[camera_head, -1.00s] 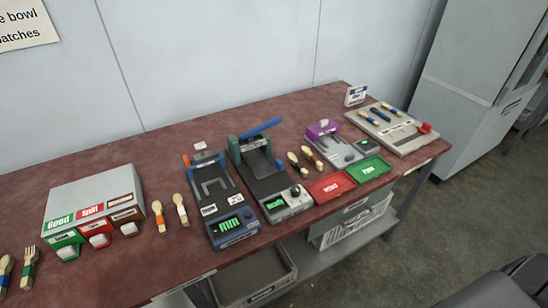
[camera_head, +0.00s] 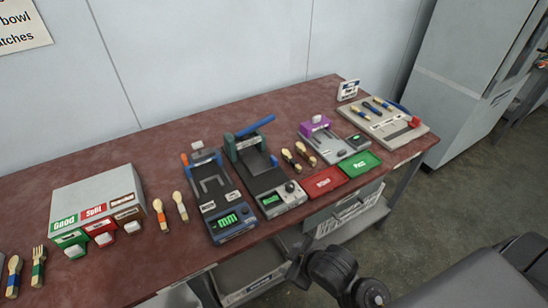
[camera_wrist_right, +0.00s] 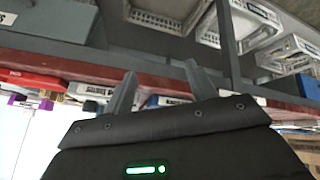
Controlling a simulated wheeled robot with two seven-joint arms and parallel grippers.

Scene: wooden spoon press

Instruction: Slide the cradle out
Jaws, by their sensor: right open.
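Two dark machines stand side by side mid-table in the head view. One is a press (camera_head: 262,168) with a green frame, a raised blue lever and a grey front panel with a knob and green display. The other is a blue-based unit (camera_head: 219,196) with a grey forked plate and a lit green display. I cannot tell for certain which part is the cradle. In the right wrist view my right gripper (camera_wrist_right: 160,88) is open and empty, with its two fingers apart near the table's front edge. My left gripper is out of view.
A red tray (camera_head: 324,182), a green tray (camera_head: 361,164) and a purple-topped device (camera_head: 318,131) stand right of the press. Wooden spoons lie between them and left of the blue unit. A sorting box (camera_head: 98,200) stands at left. Crates sit below the table.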

